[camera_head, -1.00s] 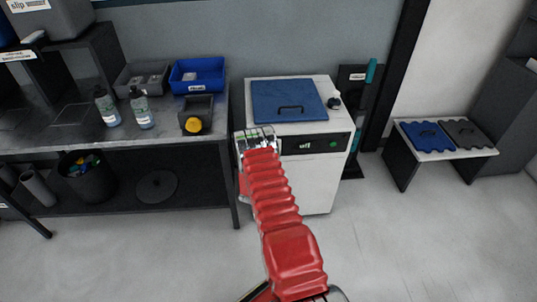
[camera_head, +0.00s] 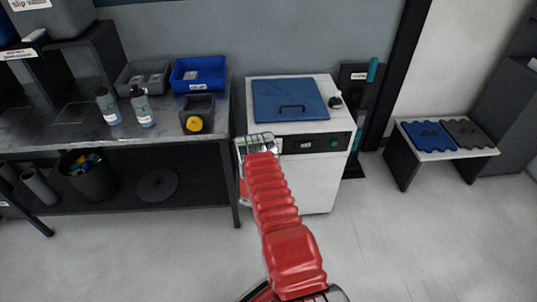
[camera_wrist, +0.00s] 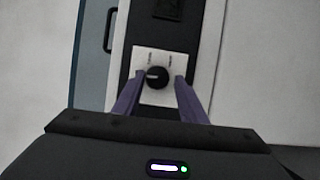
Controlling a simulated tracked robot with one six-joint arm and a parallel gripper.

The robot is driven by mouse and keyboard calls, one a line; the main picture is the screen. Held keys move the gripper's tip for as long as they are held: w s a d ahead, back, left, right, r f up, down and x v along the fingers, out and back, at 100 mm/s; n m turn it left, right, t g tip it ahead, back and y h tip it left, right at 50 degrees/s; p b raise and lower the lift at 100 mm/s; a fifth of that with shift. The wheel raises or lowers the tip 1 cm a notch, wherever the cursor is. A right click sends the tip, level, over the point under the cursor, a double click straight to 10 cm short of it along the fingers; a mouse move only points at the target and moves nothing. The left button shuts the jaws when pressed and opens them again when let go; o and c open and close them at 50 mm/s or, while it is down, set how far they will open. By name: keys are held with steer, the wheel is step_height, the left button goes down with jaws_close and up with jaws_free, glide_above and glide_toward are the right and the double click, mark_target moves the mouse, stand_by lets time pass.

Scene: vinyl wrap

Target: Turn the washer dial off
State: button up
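The washer (camera_head: 305,177) is a white cabinet with a blue lid and a black front strip. Its dial (camera_wrist: 157,76) is a round black knob on a white plate in the wrist view. A pale mark on the dial points left. Small labels, too blurred to read, sit above it at left and right. My gripper (camera_wrist: 159,82) is open, with one purple finger on each side of the dial and small gaps showing; I cannot tell whether they touch it. In the head view my gripper (camera_head: 258,142) is at the strip's left end and hides the dial.
The strip has a small display (camera_head: 306,146) and a green button (camera_head: 334,143). A black knob (camera_head: 335,102) sits on the washer top. A workbench (camera_head: 75,140) with bins and bottles stands left; a low bench (camera_head: 450,154) stands right. The floor in front is open.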

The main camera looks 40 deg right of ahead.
steer(key=shift+o, duration=1.2)
steer(key=shift+r, duration=0.1)
steer(key=v, duration=1.3)
steer(key=shift+s+a, duration=0.25)
steer(key=shift+a, duration=0.05)
